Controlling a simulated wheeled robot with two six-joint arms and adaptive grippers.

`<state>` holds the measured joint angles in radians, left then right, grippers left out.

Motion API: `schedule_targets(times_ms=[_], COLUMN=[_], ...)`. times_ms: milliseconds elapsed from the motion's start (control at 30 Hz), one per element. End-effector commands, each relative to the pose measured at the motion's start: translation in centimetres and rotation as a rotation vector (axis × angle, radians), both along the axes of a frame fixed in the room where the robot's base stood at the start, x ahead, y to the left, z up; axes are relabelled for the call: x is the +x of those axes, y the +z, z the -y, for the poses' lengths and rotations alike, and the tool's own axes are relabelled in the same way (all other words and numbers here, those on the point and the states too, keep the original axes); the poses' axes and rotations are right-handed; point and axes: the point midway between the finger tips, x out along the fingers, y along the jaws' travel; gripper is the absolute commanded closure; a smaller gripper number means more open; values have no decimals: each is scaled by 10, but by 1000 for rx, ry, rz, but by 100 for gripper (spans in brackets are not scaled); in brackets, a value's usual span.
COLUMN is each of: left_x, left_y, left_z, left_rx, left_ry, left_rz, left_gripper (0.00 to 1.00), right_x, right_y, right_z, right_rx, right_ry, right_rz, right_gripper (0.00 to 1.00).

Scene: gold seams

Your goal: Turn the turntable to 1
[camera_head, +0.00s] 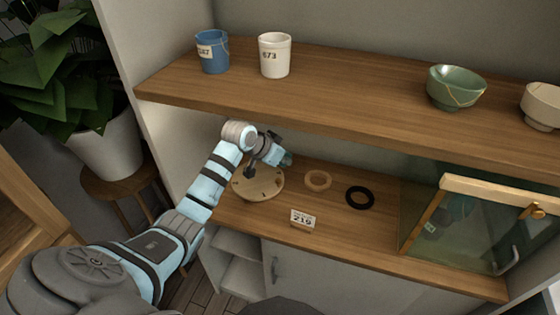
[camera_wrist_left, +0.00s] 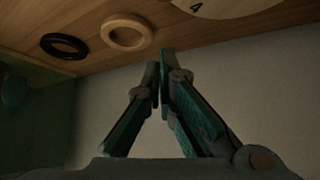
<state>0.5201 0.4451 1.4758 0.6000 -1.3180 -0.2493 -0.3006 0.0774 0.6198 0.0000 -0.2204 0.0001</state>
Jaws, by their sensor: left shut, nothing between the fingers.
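The turntable (camera_head: 262,190) is a round, pale wooden disc on the lower shelf, with small dark marks near its rim. My left gripper (camera_head: 287,160) is over its back right side, shut and empty. A dark part stands in front of the disc's middle; I cannot tell whether it belongs to the disc or my wrist. In the left wrist view the fingertips (camera_wrist_left: 164,56) meet, apart from the disc (camera_wrist_left: 230,8), whose edge shows at the top right with a "4". The rest of the disc is cut off there. My right gripper is out of view.
A tan ring (camera_head: 318,180), a black ring (camera_head: 360,197) and a "219" card (camera_head: 303,219) lie right of the disc. A glass-fronted case (camera_head: 462,232) stands further right.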

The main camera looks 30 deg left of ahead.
Motion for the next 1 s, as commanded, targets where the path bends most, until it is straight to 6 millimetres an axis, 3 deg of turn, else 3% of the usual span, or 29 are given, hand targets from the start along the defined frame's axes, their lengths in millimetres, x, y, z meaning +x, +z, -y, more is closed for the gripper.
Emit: schedule_targets(times_ms=[233, 500, 1000], left_x=[34, -1, -6], left_y=[-46, -45, -45], left_z=[9, 0, -1], left_rx=[-3, 1, -1], left_ry=[0, 1, -6], left_rz=[-2, -2, -2], left_gripper=[100, 100, 100], right_x=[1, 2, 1], right_y=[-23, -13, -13], right_z=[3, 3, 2], right_rx=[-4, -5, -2], right_ry=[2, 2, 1], right_rz=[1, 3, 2], right_gripper=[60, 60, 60])
